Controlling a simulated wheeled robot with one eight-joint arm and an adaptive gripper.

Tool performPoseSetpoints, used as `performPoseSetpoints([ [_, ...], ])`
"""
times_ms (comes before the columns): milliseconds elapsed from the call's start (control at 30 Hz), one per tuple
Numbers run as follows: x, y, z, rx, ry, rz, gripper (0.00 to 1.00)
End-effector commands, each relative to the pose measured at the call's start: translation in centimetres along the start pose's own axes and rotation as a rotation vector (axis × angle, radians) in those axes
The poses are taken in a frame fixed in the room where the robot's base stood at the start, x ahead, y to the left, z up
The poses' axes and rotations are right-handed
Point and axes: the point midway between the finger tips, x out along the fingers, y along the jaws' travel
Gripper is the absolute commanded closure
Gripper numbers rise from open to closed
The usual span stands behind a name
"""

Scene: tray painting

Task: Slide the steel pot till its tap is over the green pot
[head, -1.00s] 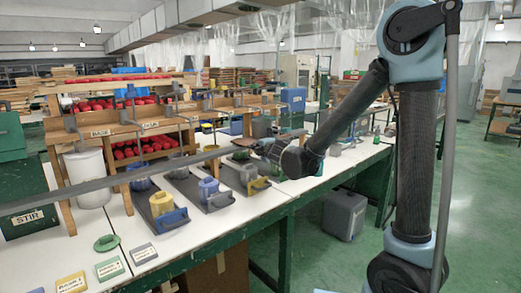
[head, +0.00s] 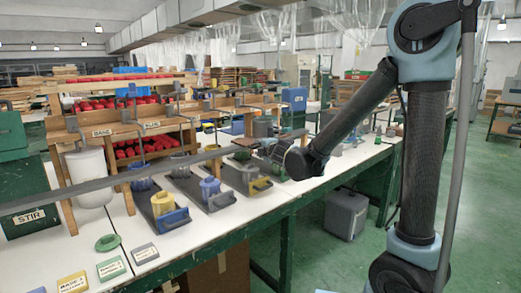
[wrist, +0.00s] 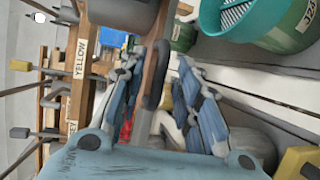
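A grey cylinder, which I take for the steel pot (head: 262,127), stands behind my gripper in the head view. In the wrist view a grey body, probably the same pot (wrist: 120,12), is cut off at the top edge. A dark loop-shaped handle (wrist: 156,75) on a brown strip runs from there between my fingers. My gripper (wrist: 162,70) is open, fingers on either side of the handle, which lies nearer the left finger. It also shows in the head view (head: 275,152). The green pot (wrist: 265,22) is at upper right in the wrist view. The tap cannot be made out.
A wooden rack (head: 125,130) with labels and a long grey bar (head: 100,183) run along the table. A grey canister (head: 345,215) stands on the floor.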

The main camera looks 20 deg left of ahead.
Motion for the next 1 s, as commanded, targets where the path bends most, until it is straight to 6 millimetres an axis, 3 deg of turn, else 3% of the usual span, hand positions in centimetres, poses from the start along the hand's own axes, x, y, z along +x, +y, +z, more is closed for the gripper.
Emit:
performPoseSetpoints([
  [600,-8.1,-0.1,0.1,0.000,0.001,-0.001,0.69],
  [1000,-10.0,-0.1,0.2,0.000,0.001,0.000,0.69],
])
